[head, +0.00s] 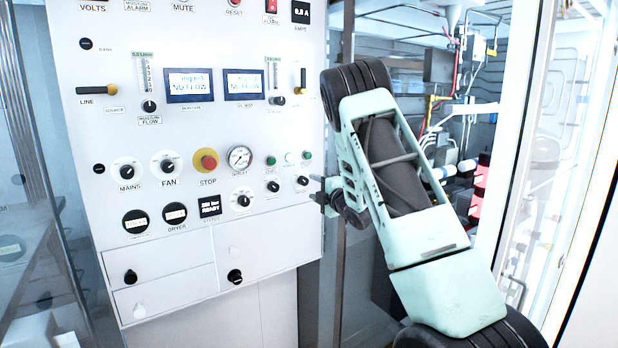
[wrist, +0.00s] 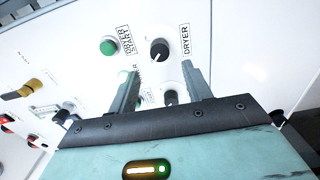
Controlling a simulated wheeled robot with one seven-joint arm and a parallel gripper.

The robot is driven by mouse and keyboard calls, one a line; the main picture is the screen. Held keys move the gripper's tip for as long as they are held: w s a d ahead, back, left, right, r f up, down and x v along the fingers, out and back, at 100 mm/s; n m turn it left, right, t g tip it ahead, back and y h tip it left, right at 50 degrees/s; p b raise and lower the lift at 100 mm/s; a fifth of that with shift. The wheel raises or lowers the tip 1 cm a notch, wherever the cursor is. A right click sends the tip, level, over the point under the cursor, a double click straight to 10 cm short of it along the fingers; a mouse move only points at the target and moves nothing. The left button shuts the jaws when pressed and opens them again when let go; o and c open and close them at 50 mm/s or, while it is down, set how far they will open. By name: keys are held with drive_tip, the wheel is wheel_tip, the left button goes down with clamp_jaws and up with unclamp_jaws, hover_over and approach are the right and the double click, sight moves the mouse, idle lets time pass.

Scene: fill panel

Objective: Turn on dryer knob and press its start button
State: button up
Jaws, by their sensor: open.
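The dryer knob (wrist: 160,50) is a small black round knob with a white pointer mark, beside the DRYER label in the wrist view. The green dryer start button (wrist: 108,47) is to its left, by the DRYER START label. In the head view the knob (head: 302,180) appears at the panel's right edge, with the green button (head: 307,155) above it. My gripper (wrist: 162,72) is open and empty, its two fingers pointing at the panel. In the wrist view the knob shows just beyond the gap between the fingertips. I see no contact with the knob.
A second black knob (wrist: 170,97) shows between the fingers, and a pale button is partly behind the left finger. The red stop button (head: 206,161) and gauge (head: 240,157) are left on the panel. An open, equipment-filled bay lies behind my arm.

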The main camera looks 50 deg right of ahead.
sight(304, 182)
drive_tip(key=shift+p+x, duration=0.65)
drive_tip(key=shift+x, duration=1.25)
clamp_jaws()
unclamp_jaws()
drive_tip(key=shift+s+a+f+b, duration=0.1)
drive_tip(key=shift+s+f+b, duration=0.05)
drive_tip(key=shift+s+b, duration=0.3)
drive_tip(key=a+b+v, duration=0.1)
drive_tip(key=b+v, duration=0.8)
drive_tip(key=v, duration=0.9)
drive_tip(key=shift+s, duration=0.15)
